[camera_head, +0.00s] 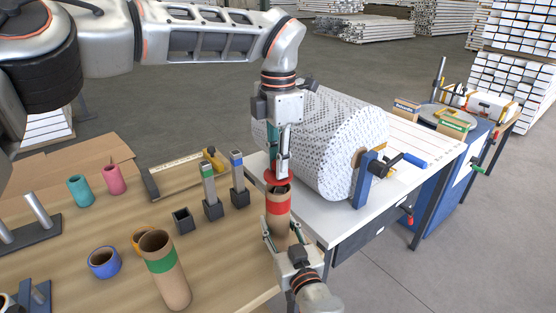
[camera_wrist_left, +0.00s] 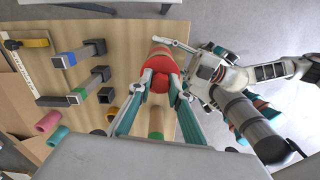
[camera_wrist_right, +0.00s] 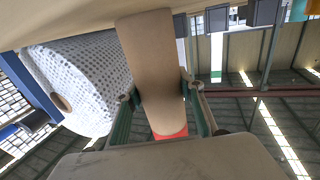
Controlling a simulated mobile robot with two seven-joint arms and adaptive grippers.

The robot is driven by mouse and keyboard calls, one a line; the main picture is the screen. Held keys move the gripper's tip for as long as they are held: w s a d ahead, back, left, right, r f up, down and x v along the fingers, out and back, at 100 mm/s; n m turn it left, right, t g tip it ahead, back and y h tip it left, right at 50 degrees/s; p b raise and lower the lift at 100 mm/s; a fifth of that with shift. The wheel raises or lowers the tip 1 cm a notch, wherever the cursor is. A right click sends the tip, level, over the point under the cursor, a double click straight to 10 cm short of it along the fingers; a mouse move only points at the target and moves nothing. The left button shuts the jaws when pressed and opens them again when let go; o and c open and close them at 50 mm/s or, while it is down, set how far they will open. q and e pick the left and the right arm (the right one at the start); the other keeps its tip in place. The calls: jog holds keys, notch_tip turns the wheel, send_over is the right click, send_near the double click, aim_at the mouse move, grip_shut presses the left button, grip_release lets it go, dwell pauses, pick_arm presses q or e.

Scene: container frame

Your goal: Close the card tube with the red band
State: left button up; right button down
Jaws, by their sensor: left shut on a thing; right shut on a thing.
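The card tube with the red band (camera_head: 278,207) stands upright near the table's right edge, its dark open mouth partly visible. My right gripper (camera_head: 283,238) is shut around its lower part; the brown tube (camera_wrist_right: 150,65) also fills the middle of the right wrist view, with a bit of red at its end. My left gripper (camera_head: 279,166) comes down from above, shut on a red cap (camera_head: 271,177). The cap (camera_wrist_left: 159,76) hides most of the mouth in the left wrist view.
A green-banded tube (camera_head: 163,270), a blue ring-like piece (camera_head: 104,262), and teal (camera_head: 80,190) and pink (camera_head: 114,180) pieces stand to the left. A large patterned roll (camera_head: 335,140) lies on the white bench behind.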

pick_arm(q)
jog(key=shift+f, duration=0.1)
jog(key=shift+f, duration=0.75)
jog(key=shift+f, duration=0.65)
dwell(0.4)
jog(key=o, duration=0.8)
jog(key=shift+o, duration=0.2)
notch_tip(320, 180, up, 12)
jog(key=shift+r, duration=0.1)
